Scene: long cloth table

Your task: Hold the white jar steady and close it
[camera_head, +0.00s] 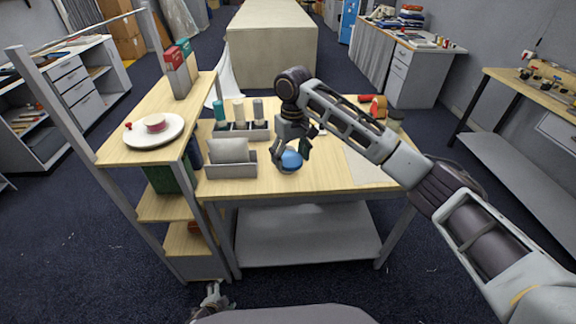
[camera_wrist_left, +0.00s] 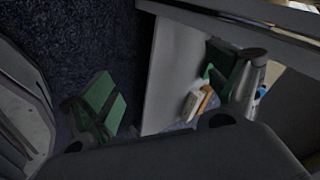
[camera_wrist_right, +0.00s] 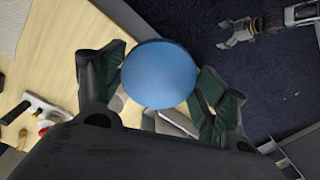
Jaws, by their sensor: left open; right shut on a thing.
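A round blue lid-like thing (camera_head: 291,160) is held between the fingers of my right gripper (camera_head: 290,150), over the front middle of the table. In the right wrist view its smooth blue top (camera_wrist_right: 158,74) fills the space between the green finger pads. I cannot tell whether it rests on a jar, as my gripper and the blue top hide what is beneath. No white jar shows clearly. My left gripper (camera_head: 213,297) is open and empty, low beside the shelf and below the tabletop, well away from the blue thing.
A grey bin (camera_head: 230,170) and a rack of bottles (camera_head: 240,130) stand left on the wooden table (camera_head: 270,182). A shelf unit (camera_head: 150,208) adjoins the table's left side, with a white plate (camera_head: 140,138) on top. A pale mat (camera_head: 365,170) lies at right.

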